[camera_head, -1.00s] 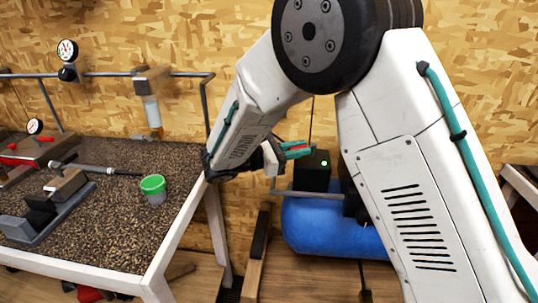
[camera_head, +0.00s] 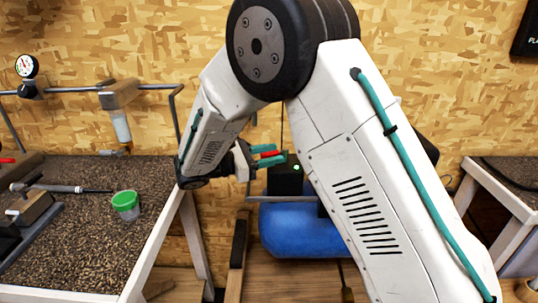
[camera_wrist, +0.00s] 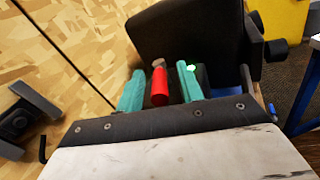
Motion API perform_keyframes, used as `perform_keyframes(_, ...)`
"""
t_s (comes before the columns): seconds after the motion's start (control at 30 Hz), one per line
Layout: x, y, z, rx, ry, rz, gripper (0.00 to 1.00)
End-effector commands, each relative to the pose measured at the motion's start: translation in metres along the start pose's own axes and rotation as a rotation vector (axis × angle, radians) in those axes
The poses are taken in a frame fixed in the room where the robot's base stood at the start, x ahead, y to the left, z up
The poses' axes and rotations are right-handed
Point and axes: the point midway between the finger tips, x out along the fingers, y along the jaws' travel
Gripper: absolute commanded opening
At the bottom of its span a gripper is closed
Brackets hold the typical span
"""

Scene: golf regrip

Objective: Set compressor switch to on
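The compressor has a blue tank (camera_head: 300,232) and a black box (camera_head: 284,181) on top, on the floor right of the left bench. A small green light (camera_head: 297,167) glows on the box. It also shows in the wrist view (camera_wrist: 191,68) by the right fingertip. My gripper (camera_head: 267,155) is at the box's upper left. In the wrist view, its teal fingers (camera_wrist: 160,88) stand apart on either side of a red handle (camera_wrist: 159,86) with a greyish end, which looks like the switch lever. Narrow gaps show on both sides of it. Its mounting is hidden.
The left bench (camera_head: 130,255) carries a green-lidded cup (camera_head: 126,205) and a golf club shaft (camera_head: 60,188). Another bench (camera_head: 500,172) stands at the right. A pipe with a gauge (camera_head: 27,66) runs along the wooden wall. My arm hides part of the tank.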

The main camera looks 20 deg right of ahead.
Motion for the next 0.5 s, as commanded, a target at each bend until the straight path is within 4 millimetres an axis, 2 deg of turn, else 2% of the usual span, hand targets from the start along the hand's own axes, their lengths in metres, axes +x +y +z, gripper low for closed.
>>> perform_keyframes(0.17,-0.001,0.001,0.005,0.002,0.001,0.001,0.37)
perform_keyframes(0.27,0.000,0.004,0.017,0.003,0.002,0.000,0.37)
perform_keyframes(0.37,0.000,0.007,0.037,0.004,0.002,0.000,0.37)
perform_keyframes(0.5,-0.002,-0.028,0.046,-0.001,0.001,0.003,0.37)
